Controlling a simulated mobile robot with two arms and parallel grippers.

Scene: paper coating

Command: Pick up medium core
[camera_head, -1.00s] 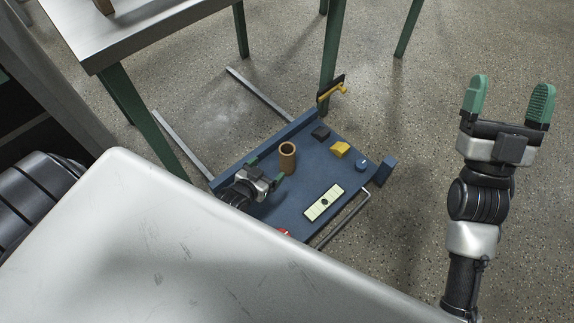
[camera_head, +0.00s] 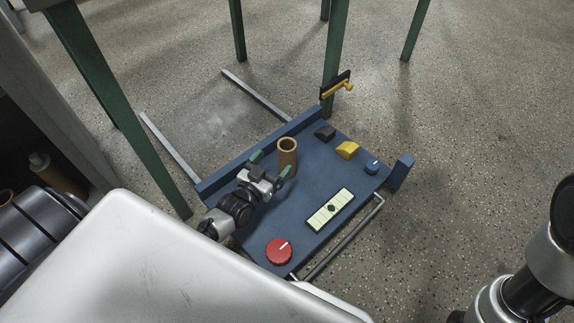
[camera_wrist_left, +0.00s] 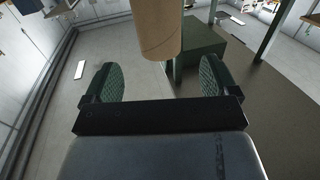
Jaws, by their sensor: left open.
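A brown hollow core (camera_head: 287,160) stands upright on the blue panel (camera_head: 268,222). My left gripper (camera_head: 271,165) is open, its green fingertips pointing toward the core and close to it. In the left wrist view the core (camera_wrist_left: 158,30) lies beyond the open fingers (camera_wrist_left: 160,84), centred on the gap between them. I cannot tell whether any finger touches it. The right gripper is out of view; only part of my right arm shows at the lower right.
The panel carries a red knob (camera_head: 279,251), a level gauge (camera_head: 330,209), a blue knob (camera_head: 372,167), a yellow block (camera_head: 347,150) and a black block (camera_head: 325,132). A yellow-handled lever (camera_head: 338,87) is at its far corner.

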